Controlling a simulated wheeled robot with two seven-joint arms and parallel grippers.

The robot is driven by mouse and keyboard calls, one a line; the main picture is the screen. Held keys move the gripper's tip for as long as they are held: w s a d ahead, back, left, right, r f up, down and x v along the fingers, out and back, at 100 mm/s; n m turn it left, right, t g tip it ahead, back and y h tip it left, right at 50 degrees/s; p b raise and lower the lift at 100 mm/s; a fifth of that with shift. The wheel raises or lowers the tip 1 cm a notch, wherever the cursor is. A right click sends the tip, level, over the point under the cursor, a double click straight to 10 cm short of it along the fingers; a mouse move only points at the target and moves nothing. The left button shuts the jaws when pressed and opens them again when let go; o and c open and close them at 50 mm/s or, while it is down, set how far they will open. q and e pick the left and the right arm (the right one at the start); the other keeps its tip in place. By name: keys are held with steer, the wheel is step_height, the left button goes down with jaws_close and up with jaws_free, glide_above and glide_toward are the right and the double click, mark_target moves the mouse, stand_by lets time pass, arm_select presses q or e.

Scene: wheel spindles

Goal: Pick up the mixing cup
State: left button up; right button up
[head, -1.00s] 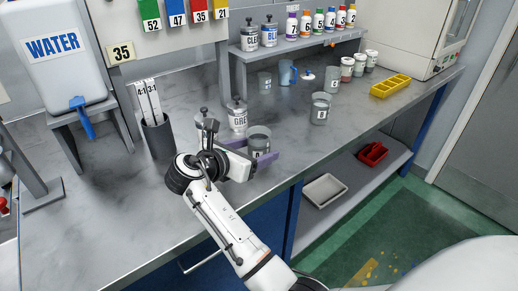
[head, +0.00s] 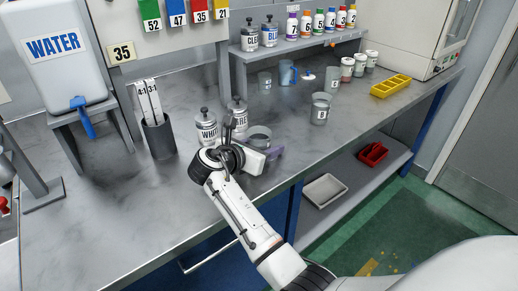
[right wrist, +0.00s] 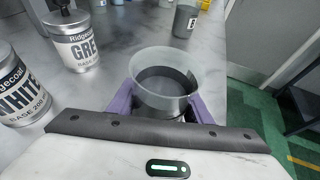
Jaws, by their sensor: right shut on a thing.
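The mixing cup (head: 259,132) is a grey, see-through, round cup near the front of the bench, mostly hidden behind my right gripper in the head view. My right gripper (head: 266,149) has its purple fingers closed on it. In the right wrist view the cup (right wrist: 166,78) stands upright between the two purple fingers, one on each side, with its open rim facing up. I cannot tell whether its base is clear of the bench. My left gripper is not in view.
White (head: 205,128) and grey (head: 240,116) paint cans stand just left of the cup. Another cup (head: 320,108) stands to the right, before a yellow tray (head: 390,86). A shelf (head: 300,45) with bottles is behind. The bench's front edge is close.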

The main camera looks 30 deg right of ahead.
step_height(320, 180, up, 10)
steer(key=shift+p, duration=0.45)
stand_by(1.5)
